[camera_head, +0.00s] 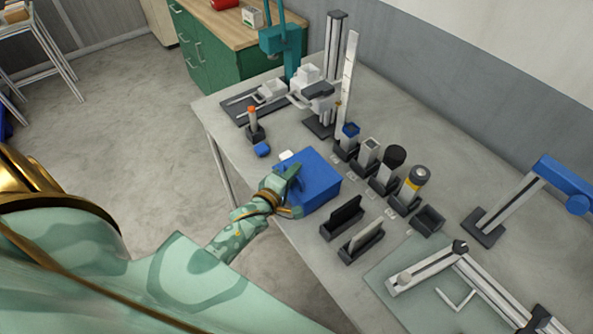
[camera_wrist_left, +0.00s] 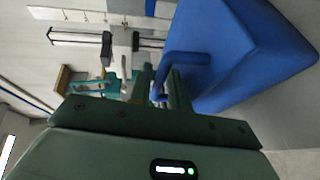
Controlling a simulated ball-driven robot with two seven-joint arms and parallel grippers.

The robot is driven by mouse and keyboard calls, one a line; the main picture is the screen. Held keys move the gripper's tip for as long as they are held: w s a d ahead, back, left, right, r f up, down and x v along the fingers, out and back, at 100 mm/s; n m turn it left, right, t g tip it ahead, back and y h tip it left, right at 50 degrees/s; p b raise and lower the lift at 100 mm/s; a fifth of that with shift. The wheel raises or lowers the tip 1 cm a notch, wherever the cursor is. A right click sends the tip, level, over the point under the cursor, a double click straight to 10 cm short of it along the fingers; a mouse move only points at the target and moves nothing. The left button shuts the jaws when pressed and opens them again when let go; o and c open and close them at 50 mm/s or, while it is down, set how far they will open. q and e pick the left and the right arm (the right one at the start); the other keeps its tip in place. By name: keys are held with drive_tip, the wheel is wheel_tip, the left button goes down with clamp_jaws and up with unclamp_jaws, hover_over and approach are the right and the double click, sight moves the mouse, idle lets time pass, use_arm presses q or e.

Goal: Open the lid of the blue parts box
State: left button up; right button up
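The blue parts box (camera_head: 322,178) stands near the table's left edge, its lid looking shut. In the left wrist view the box (camera_wrist_left: 235,45) fills the upper right, and a bar-shaped blue handle (camera_wrist_left: 186,58) sticks out from it. My left gripper (camera_head: 291,190) is at the box's near left side. In the left wrist view its two fingers (camera_wrist_left: 160,90) stand close together, with part of the handle between them; the gripper looks shut on the handle. The exact contact is partly hidden by the fingers. My right gripper is not in view.
Several holders with tools (camera_head: 391,160) stand right of the box, with two dark slotted blocks (camera_head: 342,217) nearer. An orange-tipped tool (camera_head: 253,122) and a small blue item (camera_head: 262,150) are behind left. A blue-armed stand (camera_head: 487,226) is at right. Left of the table is open floor.

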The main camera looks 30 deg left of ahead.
use_arm(q)
drive_tip(key=shift+w+f, duration=0.25)
drive_tip(key=shift+w, duration=0.7)
